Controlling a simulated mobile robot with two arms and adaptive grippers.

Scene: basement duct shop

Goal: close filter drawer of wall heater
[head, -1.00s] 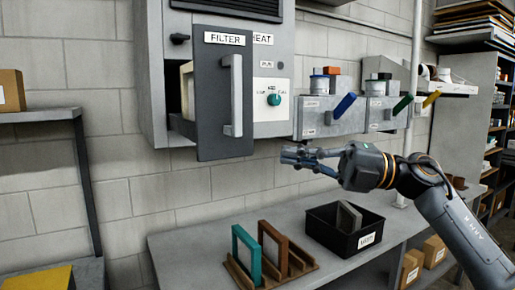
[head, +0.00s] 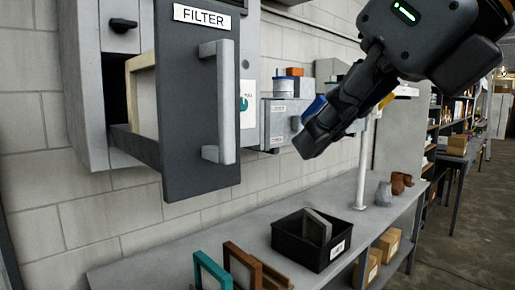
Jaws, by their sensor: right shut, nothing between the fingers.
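The wall heater (head: 86,85) is at the left of the head view. Its filter drawer (head: 183,110) stands pulled out, with a dark front panel labelled FILTER and a vertical light grey handle (head: 219,102). A cream-framed filter (head: 142,92) shows in the gap behind the panel. My right gripper (head: 303,146) comes in from the upper right, shut and empty. In the picture it is to the right of the handle and apart from it. My left gripper is not in view.
Below is a grey bench (head: 345,222) with a black bin (head: 300,250) and a rack holding a teal-framed (head: 212,272) and a brown-framed panel (head: 242,266). Grey wall boxes (head: 284,120) are right of the heater. Shelves stand at the far right beside open floor.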

